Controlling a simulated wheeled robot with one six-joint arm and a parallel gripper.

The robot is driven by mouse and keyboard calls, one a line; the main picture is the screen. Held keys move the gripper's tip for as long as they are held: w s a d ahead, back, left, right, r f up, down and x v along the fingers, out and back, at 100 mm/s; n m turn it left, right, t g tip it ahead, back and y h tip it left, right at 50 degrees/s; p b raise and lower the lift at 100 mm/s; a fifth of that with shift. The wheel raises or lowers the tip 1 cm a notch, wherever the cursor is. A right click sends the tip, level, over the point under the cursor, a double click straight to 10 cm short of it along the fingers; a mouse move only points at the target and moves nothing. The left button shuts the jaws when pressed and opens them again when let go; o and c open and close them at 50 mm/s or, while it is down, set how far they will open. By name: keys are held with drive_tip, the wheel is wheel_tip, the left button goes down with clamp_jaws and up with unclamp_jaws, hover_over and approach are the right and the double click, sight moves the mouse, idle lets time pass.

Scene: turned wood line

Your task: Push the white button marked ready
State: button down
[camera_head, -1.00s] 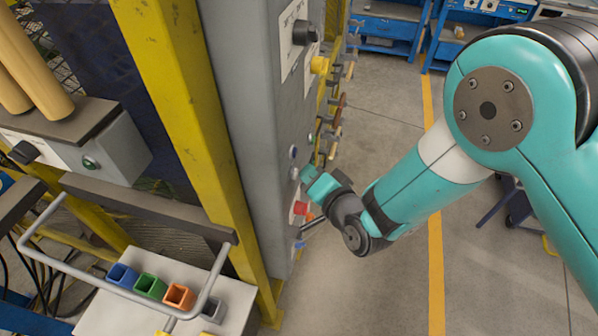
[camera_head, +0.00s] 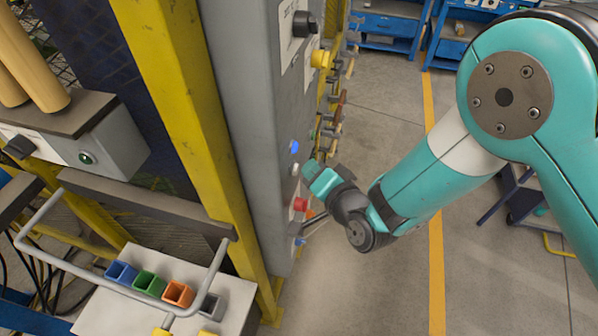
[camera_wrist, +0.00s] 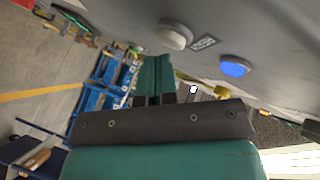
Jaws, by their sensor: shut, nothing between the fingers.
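The white button (camera_head: 294,169) is a round cap on the side face of the grey cabinet, below a lit blue button (camera_head: 294,147). In the wrist view the white button (camera_wrist: 176,35) is a large pale dome with a small label (camera_wrist: 203,43) beside it, too small to read. The blue button (camera_wrist: 235,67) glows there too. My gripper (camera_head: 311,171) is shut and empty, just right of the white button. In the wrist view its teal fingers (camera_wrist: 154,68) lie below the white button, with a gap between them in the picture.
A red button (camera_head: 300,204) sits lower on the cabinet (camera_head: 245,110). A black knob (camera_head: 304,24) and a yellow knob (camera_head: 320,59) stick out higher up. A yellow post (camera_head: 180,110) stands left.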

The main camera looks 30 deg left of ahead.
drive_tip(key=shift+w+d+b, duration=0.1)
drive_tip(key=shift+d+b, duration=0.35)
drive_tip(key=shift+b, duration=0.35)
drive_tip(key=d+b, duration=0.2)
drive_tip(key=b, duration=0.2)
drive_tip(key=w+d+b, duration=0.1)
drive_tip(key=d+b, duration=0.2)
drive_tip(key=b, duration=0.2)
idle(0.9)
drive_tip(key=s+d+r+n+g+h, duration=0.3)
drive_tip(key=d+r+n+g, duration=0.1)
drive_tip(key=d+r, duration=0.5)
drive_tip(key=s+d+r+n+g+h, duration=0.1)
drive_tip(key=s+d+g+h, duration=0.1)
drive_tip(key=s+d, duration=0.4)
drive_tip(key=s+d+r+n+g+h, duration=0.1)
drive_tip(key=s+d+h, duration=0.3)
drive_tip(key=d, duration=0.8)
drive_tip(key=shift+s+d+r+n+g, duration=0.15)
drive_tip(key=shift+s+r+n+g, duration=0.3)
drive_tip(key=shift+s, duration=0.8)
